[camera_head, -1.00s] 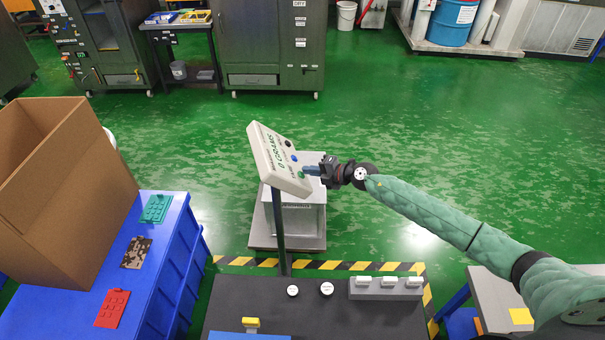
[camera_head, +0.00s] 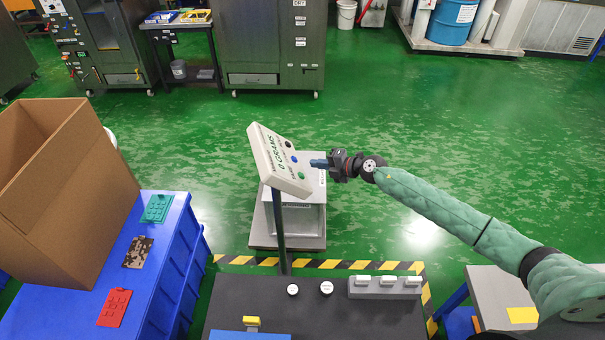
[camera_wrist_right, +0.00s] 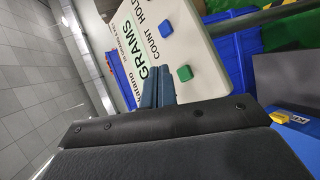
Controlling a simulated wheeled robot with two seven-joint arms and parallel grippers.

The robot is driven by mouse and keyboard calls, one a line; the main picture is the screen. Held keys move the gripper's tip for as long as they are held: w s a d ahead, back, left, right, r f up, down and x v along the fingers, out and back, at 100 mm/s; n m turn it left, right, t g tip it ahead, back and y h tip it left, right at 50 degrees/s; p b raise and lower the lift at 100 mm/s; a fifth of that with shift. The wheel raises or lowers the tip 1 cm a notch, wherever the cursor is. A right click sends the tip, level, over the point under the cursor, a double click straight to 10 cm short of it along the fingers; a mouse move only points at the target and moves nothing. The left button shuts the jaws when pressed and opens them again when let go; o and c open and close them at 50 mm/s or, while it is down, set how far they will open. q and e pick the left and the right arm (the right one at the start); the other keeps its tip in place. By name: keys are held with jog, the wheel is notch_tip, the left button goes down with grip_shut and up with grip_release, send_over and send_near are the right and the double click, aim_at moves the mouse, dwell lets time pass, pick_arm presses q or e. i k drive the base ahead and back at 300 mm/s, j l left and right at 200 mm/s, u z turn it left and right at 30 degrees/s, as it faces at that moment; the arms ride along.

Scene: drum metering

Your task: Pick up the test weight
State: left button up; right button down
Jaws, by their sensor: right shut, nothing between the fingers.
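My right gripper (camera_head: 318,163) is shut and empty, beside the right edge of the tilted scale display (camera_head: 268,172). In the right wrist view its blue fingers (camera_wrist_right: 158,86) are together in front of the display panel (camera_wrist_right: 195,40), near the green button (camera_wrist_right: 184,73) and below the blue button (camera_wrist_right: 165,31). Two small round white-topped pieces (camera_head: 292,290) (camera_head: 327,288) stand on the dark bench top; I cannot tell whether either is the test weight. My left gripper is not in view.
A grey block (camera_head: 385,293) with white pieces stands on the dark bench (camera_head: 235,310). A cardboard box (camera_head: 95,195) sits on the blue bin unit at left, beside flat teal, brown and red pieces. A grey table (camera_head: 495,290) stands at right. Green floor lies open beyond.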

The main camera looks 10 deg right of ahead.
aim_at(292, 290)
jog(key=k+j, duration=0.2)
jog(key=k, duration=0.3)
jog(key=k+j, duration=0.25)
jog(key=k, duration=0.2)
